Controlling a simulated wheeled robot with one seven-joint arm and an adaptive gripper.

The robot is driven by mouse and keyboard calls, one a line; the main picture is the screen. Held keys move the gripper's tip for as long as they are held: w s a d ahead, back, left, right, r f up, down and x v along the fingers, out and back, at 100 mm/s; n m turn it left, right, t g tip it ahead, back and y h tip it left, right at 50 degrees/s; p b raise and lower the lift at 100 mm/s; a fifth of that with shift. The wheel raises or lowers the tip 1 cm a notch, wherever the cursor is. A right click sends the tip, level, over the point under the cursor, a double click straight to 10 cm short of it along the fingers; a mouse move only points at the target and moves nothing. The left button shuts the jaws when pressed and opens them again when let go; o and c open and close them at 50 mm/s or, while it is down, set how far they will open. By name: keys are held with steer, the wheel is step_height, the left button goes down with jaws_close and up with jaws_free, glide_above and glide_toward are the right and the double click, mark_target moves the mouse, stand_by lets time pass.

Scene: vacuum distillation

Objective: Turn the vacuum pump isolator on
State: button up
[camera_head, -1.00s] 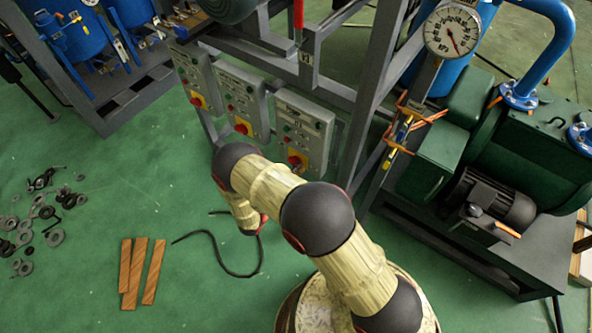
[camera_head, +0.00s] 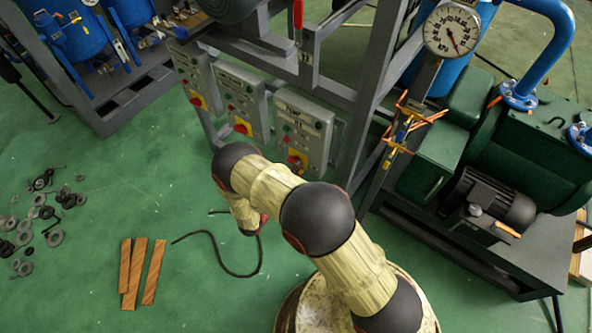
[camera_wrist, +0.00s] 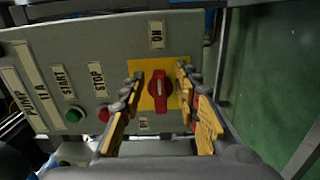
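In the wrist view, a grey control box (camera_wrist: 60,62) labelled PUMP 11A carries a red rotary isolator knob (camera_wrist: 159,90) on a yellow plate (camera_wrist: 140,68). The knob's handle lies along the line between the ON label (camera_wrist: 156,35) and the OFF label (camera_wrist: 144,124). My gripper (camera_wrist: 160,78) is open, with one finger on each side of the knob; gaps show between fingers and handle. In the head view, three such boxes hang on the frame, including the right-hand one (camera_head: 302,133).
A green start button (camera_wrist: 73,115) and a red stop button (camera_wrist: 104,114) sit beside the isolator. A pressure gauge (camera_head: 452,30) and green pump (camera_head: 535,145) stand right of the boxes. Wooden strips (camera_head: 139,272), a black cable (camera_head: 222,262) and loose washers lie on the floor.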

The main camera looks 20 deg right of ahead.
steer(key=shift+a, duration=0.1)
steer(key=v, duration=1.2)
